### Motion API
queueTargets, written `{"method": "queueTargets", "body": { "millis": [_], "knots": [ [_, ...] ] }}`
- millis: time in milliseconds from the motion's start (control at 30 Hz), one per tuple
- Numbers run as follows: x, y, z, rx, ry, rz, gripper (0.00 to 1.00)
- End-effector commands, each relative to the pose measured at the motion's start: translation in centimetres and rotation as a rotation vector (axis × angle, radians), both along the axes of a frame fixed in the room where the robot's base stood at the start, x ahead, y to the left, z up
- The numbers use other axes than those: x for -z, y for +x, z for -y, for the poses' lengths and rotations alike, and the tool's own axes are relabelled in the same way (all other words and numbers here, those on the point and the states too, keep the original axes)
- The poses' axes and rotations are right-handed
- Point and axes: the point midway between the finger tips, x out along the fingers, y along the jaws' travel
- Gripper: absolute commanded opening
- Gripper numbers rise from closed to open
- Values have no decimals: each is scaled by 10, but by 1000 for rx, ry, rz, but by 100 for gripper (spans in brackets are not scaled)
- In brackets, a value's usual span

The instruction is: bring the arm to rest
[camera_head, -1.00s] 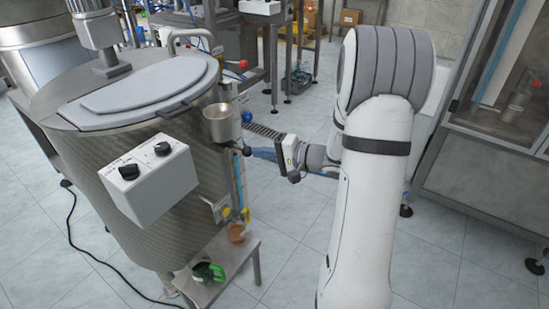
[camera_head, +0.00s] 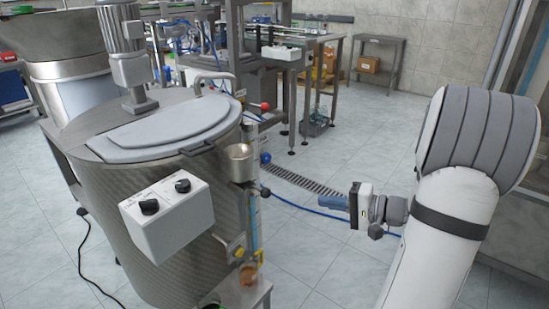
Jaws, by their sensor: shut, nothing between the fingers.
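My gripper (camera_head: 330,202) is at the right of the head view, at the end of my white arm (camera_head: 440,235). It points left, over the open tiled floor. Its fingers are shut with nothing between them. It is apart from the steel tank (camera_head: 150,235) to its left, with a clear gap between them. My arm's large grey-banded joint stands at the right edge, and the links behind it are partly hidden.
The tank has a grey lid (camera_head: 160,120), a white control box (camera_head: 167,217) and a small metal cup (camera_head: 239,162) on its side. A low stand (camera_head: 262,294) is at its foot. A glass cabinet (camera_head: 525,55) is at the right.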

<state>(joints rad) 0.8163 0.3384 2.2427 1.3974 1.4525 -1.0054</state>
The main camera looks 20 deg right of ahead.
Motion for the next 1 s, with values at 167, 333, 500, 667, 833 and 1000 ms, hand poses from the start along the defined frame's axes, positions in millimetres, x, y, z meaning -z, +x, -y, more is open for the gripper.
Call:
{"method": "queueTargets", "body": {
  "millis": [167,333,500,667,833,1000],
  "knots": [
    [-14,-7,-26,-77,-38,-52,0],
    [-47,-46,-99,-314,-227,-238,0],
    [-75,-105,-145,-498,-560,-413,0],
    [-106,-145,-152,-550,-918,-457,0],
    [-138,-161,-144,-512,-1212,-393,0],
    [-155,-163,-140,-470,-1347,-327,0]
  ]
}}
